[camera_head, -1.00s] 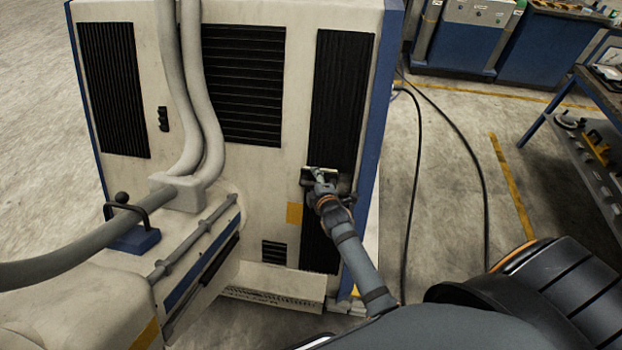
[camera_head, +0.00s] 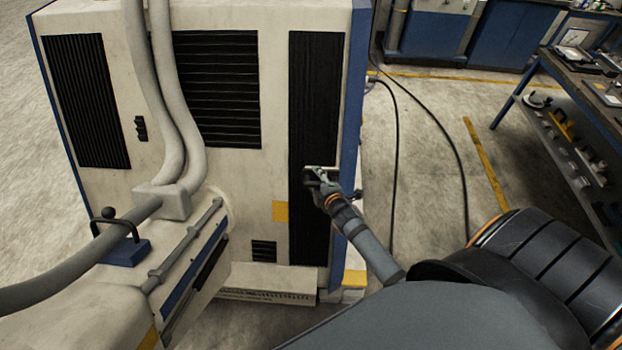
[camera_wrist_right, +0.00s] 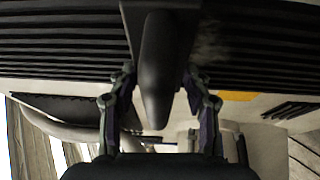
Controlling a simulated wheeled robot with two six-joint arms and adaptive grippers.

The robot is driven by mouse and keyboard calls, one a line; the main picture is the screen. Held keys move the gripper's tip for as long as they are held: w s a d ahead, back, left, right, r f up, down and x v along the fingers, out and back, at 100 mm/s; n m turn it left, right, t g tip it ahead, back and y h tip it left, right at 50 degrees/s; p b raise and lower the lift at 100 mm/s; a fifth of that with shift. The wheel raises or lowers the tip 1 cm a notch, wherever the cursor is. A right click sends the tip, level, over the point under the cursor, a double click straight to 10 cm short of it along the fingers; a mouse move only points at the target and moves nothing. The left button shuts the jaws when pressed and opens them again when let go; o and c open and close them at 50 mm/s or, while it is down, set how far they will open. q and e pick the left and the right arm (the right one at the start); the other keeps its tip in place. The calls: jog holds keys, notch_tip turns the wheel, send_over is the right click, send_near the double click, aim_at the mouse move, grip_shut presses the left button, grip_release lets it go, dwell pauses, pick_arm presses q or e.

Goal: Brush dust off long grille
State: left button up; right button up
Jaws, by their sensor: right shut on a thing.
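The long grille (camera_head: 312,90) is the tall dark slatted panel on the right side of the cream machine face in the head view. Its slats also show in the right wrist view (camera_wrist_right: 60,45). My right gripper (camera_head: 322,178) is at the grille, a little below its mid-height and toward its right edge. It is shut on a brush, whose dark tapered handle (camera_wrist_right: 156,75) stands between the fingers in the wrist view. The bristles are hidden, so contact cannot be judged. A faint greyish, dust-like patch (camera_wrist_right: 208,42) shows on the slats beside the brush. My left gripper is out of view.
Two thick grey hoses (camera_head: 175,110) run down the machine's face left of the grille. A wide grille (camera_head: 215,90) lies between. A workbench (camera_head: 575,85) stands at right, with black cables (camera_head: 396,140) on the floor before it.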

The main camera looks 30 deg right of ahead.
jog(key=shift+s+d+f, duration=0.5)
jog(key=shift+s+d, duration=0.05)
jog(key=shift+s, duration=0.1)
jog(key=shift+s+d+f, duration=0.45)
jog(key=shift+s+d, duration=0.05)
jog(key=shift+s, duration=0.15)
